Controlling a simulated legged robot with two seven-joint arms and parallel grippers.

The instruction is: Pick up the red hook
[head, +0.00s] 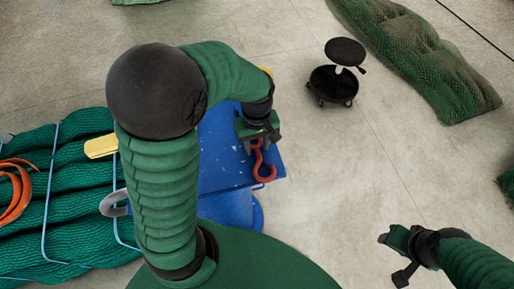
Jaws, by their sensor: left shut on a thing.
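The red hook (264,172) is a curved red piece at the right edge of a blue surface. My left gripper (259,140) is over that edge and shut on the hook's upper part, with the curved lower end hanging below the fingers. Whether the hook touches the blue surface I cannot tell. My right gripper (392,257) is open and empty above the floor at the lower right.
The blue stand (225,165) is partly hidden by my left arm. A green net bundle (65,225) with an orange strap (17,190) and a yellow-handled tool (101,146) lies left. A black wheeled stool (334,84) and net pile (415,60) stand beyond clear floor.

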